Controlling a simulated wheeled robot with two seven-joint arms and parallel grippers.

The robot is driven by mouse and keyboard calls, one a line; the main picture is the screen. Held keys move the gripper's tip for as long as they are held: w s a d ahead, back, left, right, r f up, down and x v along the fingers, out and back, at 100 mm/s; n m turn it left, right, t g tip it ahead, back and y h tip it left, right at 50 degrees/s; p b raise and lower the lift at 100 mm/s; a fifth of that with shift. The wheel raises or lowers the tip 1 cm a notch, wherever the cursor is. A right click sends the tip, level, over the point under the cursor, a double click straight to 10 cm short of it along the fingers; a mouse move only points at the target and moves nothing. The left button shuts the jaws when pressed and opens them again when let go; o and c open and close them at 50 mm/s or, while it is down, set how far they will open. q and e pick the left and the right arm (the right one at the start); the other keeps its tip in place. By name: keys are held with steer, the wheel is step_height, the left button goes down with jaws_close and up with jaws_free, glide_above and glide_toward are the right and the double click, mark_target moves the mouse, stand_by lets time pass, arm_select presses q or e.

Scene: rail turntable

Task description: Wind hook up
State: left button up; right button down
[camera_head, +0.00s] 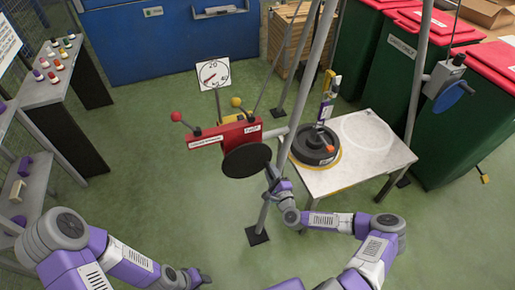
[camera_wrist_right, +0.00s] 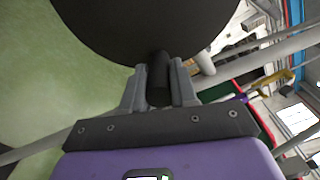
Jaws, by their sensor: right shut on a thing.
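A red winch box (camera_head: 222,135) with white labels is fixed to a grey post, with a black disc wheel (camera_head: 246,160) on its near side. The wheel fills the top of the right wrist view (camera_wrist_right: 140,25). My right gripper (camera_head: 271,178) is at the wheel's lower right edge, shut on a dark round grip (camera_wrist_right: 158,78) joined to the wheel. A yellow and purple hanging piece (camera_head: 325,105), perhaps the hook, is upright over a black round weight (camera_head: 315,148); I cannot tell if they touch. My left gripper (camera_head: 196,279) is low at the left, its jaws too small to judge.
The weight stands on a white table (camera_head: 350,178) with an empty circle marked beside it. A dial (camera_head: 213,73) stands behind the winch. Grey posts rise around the table. A second winch with a blue wheel (camera_head: 453,95) is at right. Green floor is open at left.

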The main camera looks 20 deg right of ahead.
steer(key=f+m+b, duration=0.1)
steer(key=a+f+m+b, duration=0.1)
steer(key=b, duration=0.1)
steer(key=shift+a+f+m+b, duration=0.2)
steer(key=shift+m+b, duration=0.1)
steer(key=shift+m, duration=0.1)
steer(key=shift+a+f+m+b, duration=0.1)
steer(key=shift+a+m+b, duration=0.1)
steer(key=shift+m+b, duration=0.2)
steer(key=shift+s, duration=0.1)
steer(key=a+m+b, duration=0.1)
steer(key=f+m+b, duration=0.1)
steer(key=shift+a+f+m, duration=0.25)
steer(key=shift+a+m, duration=0.05)
steer(key=shift+a, duration=0.1)
steer(key=shift+a+f+m, duration=0.1)
steer(key=shift+a+m, duration=0.2)
steer(key=shift+m, duration=0.2)
